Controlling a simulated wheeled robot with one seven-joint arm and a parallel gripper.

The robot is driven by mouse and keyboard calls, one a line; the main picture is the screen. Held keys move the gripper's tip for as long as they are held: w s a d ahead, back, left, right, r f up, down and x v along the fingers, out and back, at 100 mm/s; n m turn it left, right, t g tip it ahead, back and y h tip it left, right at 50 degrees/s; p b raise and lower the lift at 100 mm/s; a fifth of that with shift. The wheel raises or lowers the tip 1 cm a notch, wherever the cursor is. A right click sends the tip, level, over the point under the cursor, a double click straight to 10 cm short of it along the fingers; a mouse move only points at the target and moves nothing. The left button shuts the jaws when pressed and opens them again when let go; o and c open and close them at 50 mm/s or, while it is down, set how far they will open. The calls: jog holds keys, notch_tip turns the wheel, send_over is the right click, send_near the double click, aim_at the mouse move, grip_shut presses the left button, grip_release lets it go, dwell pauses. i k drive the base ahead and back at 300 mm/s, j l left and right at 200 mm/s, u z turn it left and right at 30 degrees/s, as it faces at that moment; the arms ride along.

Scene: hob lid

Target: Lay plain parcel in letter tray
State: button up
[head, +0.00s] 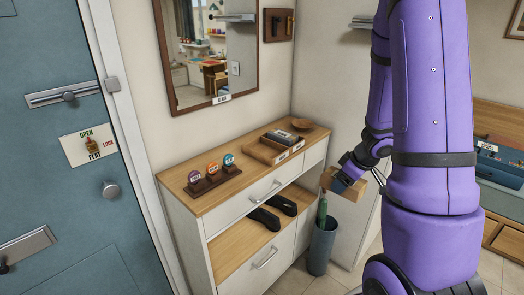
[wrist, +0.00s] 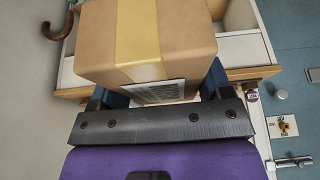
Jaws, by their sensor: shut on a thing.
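The plain parcel (head: 335,182) is a brown cardboard box; in the wrist view the parcel (wrist: 180,35) shows a tan tape strip and a printed label on its near face. My gripper (head: 348,176) is shut on it, with a dark blue finger on either side in the wrist view (wrist: 157,92). It holds the parcel in the air to the right of the cabinet, above the umbrella bin. The letter tray (head: 262,155) is a low wooden tray with small labels on the cabinet top, left of my gripper. A dark and grey item lies in its back part.
Dark shoes (head: 265,217) sit on the shelf below. A grey bin (head: 321,248) stands beside the cabinet. A mirror (head: 207,50) hangs above.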

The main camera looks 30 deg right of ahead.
aim_at(265, 153)
jog(key=i, duration=0.85)
